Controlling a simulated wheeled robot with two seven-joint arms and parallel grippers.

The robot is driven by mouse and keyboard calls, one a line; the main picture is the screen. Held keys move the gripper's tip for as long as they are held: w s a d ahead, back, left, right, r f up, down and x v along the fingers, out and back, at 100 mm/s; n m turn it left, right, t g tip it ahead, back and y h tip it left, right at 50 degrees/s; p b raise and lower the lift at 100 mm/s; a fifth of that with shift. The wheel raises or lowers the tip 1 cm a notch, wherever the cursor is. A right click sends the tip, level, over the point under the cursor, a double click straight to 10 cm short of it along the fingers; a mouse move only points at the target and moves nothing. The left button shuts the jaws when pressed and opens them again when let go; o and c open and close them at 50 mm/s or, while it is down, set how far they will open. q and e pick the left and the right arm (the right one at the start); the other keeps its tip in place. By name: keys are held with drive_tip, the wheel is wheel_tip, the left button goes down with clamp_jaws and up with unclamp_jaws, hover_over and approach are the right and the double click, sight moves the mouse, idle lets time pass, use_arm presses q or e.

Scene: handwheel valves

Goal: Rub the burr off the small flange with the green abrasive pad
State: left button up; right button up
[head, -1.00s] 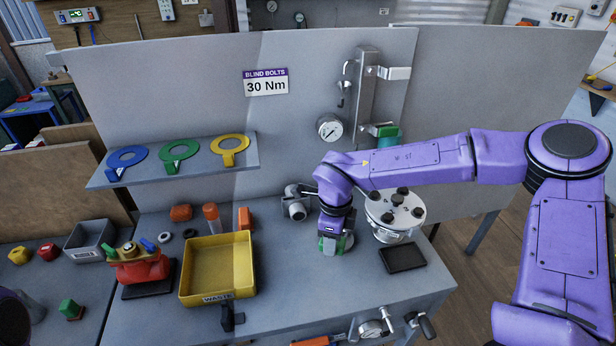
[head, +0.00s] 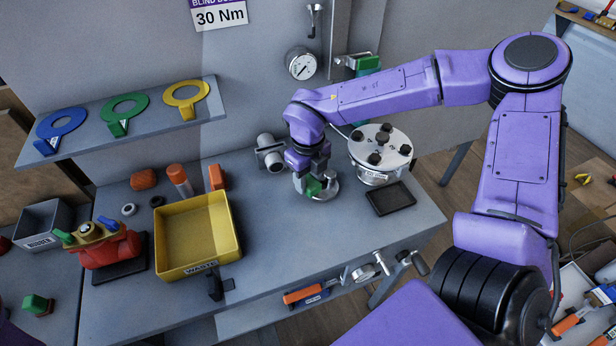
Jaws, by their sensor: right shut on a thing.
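My right gripper (head: 311,186) points down over the bench and is shut on the green abrasive pad (head: 315,187). A small silvery round flange (head: 332,190) shows beside and under the pad, partly hidden by the gripper. The pad is at the flange; I cannot tell whether it touches it. The burr is too small to make out. My left gripper is not in view.
A large bolted blind flange (head: 381,148) and a black tray (head: 391,199) stand right of the gripper. A grey pipe fitting (head: 270,154) is behind left. The yellow waste bin (head: 197,238) is at left. Bench between bin and gripper is clear.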

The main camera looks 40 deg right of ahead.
drive_tip(key=shift+s, duration=0.2)
drive_tip(key=shift+w+f, duration=0.1)
drive_tip(key=shift+f+b, duration=0.45)
drive_tip(key=shift+f, duration=0.3)
idle(0.6)
